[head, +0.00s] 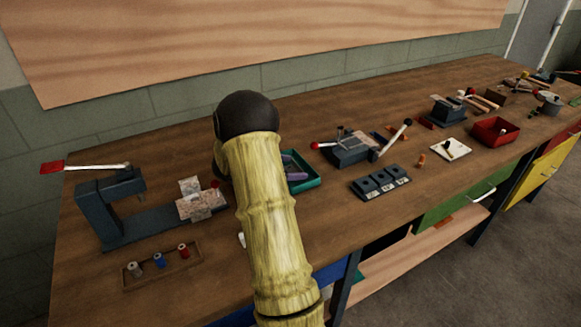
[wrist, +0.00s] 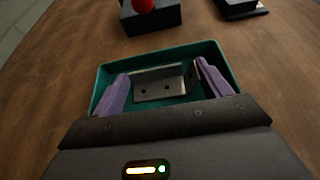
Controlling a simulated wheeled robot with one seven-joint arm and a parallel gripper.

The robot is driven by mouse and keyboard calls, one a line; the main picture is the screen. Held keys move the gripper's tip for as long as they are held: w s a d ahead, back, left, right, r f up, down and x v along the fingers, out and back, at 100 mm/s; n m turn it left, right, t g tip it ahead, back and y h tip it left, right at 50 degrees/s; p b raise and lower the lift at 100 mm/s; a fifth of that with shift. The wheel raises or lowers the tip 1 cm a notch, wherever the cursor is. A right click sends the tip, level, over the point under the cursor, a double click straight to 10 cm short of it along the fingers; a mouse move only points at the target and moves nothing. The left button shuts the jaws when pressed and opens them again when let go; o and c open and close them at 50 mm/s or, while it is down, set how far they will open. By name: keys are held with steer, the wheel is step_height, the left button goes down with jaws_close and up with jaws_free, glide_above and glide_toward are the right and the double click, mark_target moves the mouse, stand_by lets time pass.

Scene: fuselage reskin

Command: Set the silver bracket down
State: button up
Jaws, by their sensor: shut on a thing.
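The silver bracket (wrist: 160,86) is an angled metal piece with two holes, held between the purple fingers of my gripper (wrist: 164,70). The gripper is shut on it. In the wrist view the bracket lies within the outline of a teal tray (wrist: 174,54); I cannot tell whether it touches the tray floor. In the head view the tray (head: 312,183) stands mid-bench, partly hidden by my arm. One purple finger shows over it there, and the bracket is hidden.
A dark press with a red-ended lever (head: 95,205) stands at the left. A wooden rack of spools (head: 140,281) lies in front of it. Right of the tray are a lever tool (head: 352,150) and a dark slotted block (head: 380,183). A red bin (head: 495,132) stands farther right.

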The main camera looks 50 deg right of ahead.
steer(key=o, duration=1)
steer(key=shift+a+r, duration=0.1)
steer(key=shift+w+a+r, duration=0.1)
steer(key=shift+w+a, duration=0.1)
steer(key=shift+a, duration=0.1)
steer(key=v, duration=1)
steer(key=shift+a+b, duration=0.15)
steer(key=shift+b, duration=0.2)
steer(key=shift+a+r, duration=0.2)
steer(key=shift+a, duration=0.1)
steer(key=shift+w, duration=0.1)
